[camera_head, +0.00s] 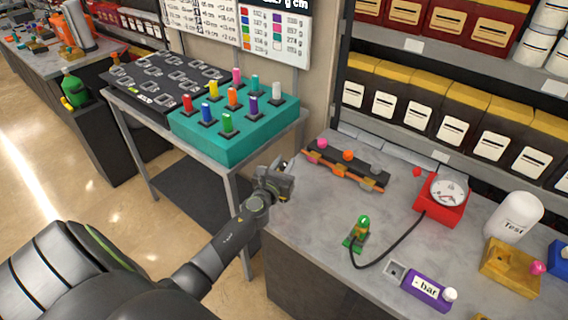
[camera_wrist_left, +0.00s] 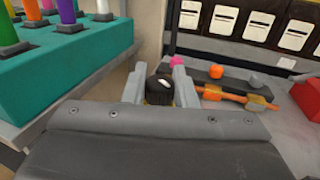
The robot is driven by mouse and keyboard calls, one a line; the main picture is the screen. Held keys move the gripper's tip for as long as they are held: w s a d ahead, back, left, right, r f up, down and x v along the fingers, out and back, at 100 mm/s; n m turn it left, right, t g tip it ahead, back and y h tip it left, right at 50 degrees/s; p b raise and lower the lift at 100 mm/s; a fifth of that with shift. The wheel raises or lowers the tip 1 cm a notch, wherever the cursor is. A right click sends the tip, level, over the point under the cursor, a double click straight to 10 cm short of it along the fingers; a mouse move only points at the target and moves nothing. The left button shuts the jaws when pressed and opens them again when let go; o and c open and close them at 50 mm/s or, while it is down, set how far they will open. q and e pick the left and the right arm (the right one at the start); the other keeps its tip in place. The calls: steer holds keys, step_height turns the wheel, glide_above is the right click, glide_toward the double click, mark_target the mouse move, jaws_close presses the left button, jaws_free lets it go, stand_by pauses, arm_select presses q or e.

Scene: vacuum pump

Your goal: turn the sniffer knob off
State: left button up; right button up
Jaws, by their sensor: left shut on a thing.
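My left gripper (camera_head: 284,184) is over the left end of the grey bench, at the gap beside the teal block's stand. In the left wrist view its two grey fingers (camera_wrist_left: 161,85) are shut on a black knob (camera_wrist_left: 160,88) with a white mark on top. A little yellow shows under the knob. In the head view the gripper hides this knob. I cannot read from its mark which setting it is at. My right gripper is not in view.
A dark rail (camera_head: 345,168) with pink, orange and grey knobs and orange pipework lies just right of the gripper. Further right are a red gauge (camera_head: 440,198), a green valve (camera_head: 359,233) with a black hose, and a purple "- bar" block (camera_head: 426,290). A teal block (camera_head: 225,140) holds coloured pegs.

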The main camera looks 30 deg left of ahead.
arm_select(q)
steer(key=m+h, duration=0.1)
steer(key=m+h+b, duration=0.1)
steer(key=h, duration=0.1)
steer(key=m+h+b, duration=0.1)
steer(key=shift+a+f, duration=0.1)
steer(key=shift+f, duration=0.15)
steer(key=shift+r+h, duration=0.2)
steer(key=shift+h, duration=0.5)
steer(key=o, duration=1)
steer(key=shift+c, duration=0.2)
